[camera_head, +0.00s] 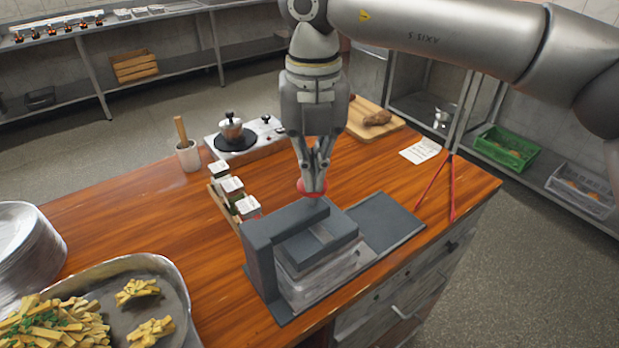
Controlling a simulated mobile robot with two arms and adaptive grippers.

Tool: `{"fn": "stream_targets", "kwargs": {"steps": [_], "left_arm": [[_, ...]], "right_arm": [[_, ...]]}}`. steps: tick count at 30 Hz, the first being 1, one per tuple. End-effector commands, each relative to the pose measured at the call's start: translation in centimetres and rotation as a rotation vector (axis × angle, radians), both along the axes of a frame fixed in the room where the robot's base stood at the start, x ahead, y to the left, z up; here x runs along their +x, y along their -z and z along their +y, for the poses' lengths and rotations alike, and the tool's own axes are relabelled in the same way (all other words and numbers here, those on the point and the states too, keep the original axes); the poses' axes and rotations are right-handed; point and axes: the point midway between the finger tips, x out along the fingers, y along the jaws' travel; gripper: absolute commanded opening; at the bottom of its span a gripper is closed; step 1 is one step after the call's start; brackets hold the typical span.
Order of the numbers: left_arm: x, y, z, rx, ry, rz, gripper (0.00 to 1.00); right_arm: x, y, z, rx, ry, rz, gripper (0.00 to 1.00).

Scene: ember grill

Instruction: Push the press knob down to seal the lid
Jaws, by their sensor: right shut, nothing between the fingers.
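The sealing press (270,262) is a dark grey frame on a dark base plate near the counter's front edge. A clear container with a dark lid (333,250) sits under the press arm. The red press knob (311,187) is at the top of the press, partly hidden behind my right gripper's fingers. My right gripper (314,188) points straight down, shut and empty, with its fingertips at the knob. I cannot tell whether they touch it. My left gripper is not in view.
A tray of fries (168,277) and a stack of plates (22,250) stand at the left. Spice jars (232,190) stand close behind the press.

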Motion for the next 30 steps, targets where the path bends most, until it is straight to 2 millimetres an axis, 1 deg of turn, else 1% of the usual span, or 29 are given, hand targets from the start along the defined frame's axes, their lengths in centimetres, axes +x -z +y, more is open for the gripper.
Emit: {"fn": "stream_targets", "kwargs": {"steps": [1,19,30], "left_arm": [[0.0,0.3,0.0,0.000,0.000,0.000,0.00],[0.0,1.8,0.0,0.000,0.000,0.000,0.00],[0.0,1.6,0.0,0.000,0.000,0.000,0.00]], "right_arm": [[0.0,0.4,0.0,-0.001,0.000,0.001,0.00],[0.0,2.3,0.0,-0.001,0.000,0.003,0.00],[-0.1,2.1,0.0,-0.002,-0.001,0.004,0.00]]}}
